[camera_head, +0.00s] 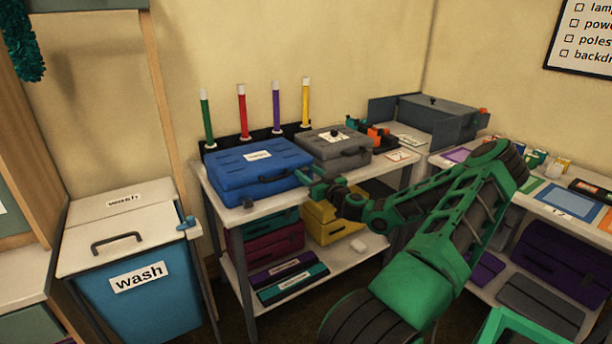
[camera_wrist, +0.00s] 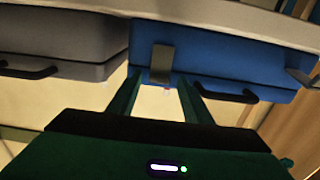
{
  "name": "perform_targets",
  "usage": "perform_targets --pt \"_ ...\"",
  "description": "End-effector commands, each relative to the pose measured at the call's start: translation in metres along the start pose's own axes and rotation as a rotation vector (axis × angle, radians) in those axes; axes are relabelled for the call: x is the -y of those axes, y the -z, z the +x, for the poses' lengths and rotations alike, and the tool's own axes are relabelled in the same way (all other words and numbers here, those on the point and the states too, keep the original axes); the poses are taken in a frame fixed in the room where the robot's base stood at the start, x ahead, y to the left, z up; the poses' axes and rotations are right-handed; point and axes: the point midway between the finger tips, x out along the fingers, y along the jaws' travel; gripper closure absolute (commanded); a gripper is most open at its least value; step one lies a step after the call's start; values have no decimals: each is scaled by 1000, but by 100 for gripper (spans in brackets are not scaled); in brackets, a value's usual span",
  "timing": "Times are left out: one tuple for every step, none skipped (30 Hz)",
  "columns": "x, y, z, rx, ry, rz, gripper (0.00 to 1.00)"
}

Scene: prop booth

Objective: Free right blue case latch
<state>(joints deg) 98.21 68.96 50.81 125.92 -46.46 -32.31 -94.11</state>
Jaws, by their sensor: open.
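The blue case (camera_head: 257,171) lies flat and closed on the left of the white-topped bench, its dark handle on the front side. It fills the upper right of the wrist view (camera_wrist: 225,65), which looks upside down. Its right latch, a grey plate (camera_wrist: 162,64), shows in the wrist view near the grey case. A second latch (camera_wrist: 301,78) shows at that view's right edge. My gripper (camera_head: 314,181) is at the case's front right corner, open and empty. In the wrist view its green fingertips (camera_wrist: 160,84) lie either side of the right latch; contact cannot be told.
A closed grey case (camera_head: 335,150) stands close to the right of the blue one; its handle (camera_wrist: 28,72) shows in the wrist view. Several coloured sticks (camera_head: 276,108) stand behind. The blue wash bin (camera_head: 140,300) is at left. A side table (camera_head: 575,204) is at right.

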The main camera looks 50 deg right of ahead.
Motion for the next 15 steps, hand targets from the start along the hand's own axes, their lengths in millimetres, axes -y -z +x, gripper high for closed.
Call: perform_targets --pt "0 0 1 0 0 0 55" --pt "0 0 1 0 0 0 55" --pt "0 0 1 0 0 0 55" --pt "0 0 1 1 0 0 55" --pt "0 0 1 1 0 0 55" --pt "0 0 1 0 0 0 55" --pt "0 0 1 0 0 0 55" --pt "0 0 1 0 0 0 55" --pt "0 0 1 0 0 0 64" --pt "0 0 1 0 0 0 71" --pt "0 0 1 0 0 0 79" --pt "0 0 1 0 0 1 88" --pt "0 0 1 0 1 1 95" --pt "0 0 1 0 1 1 96" --pt "0 0 1 0 1 1 96"
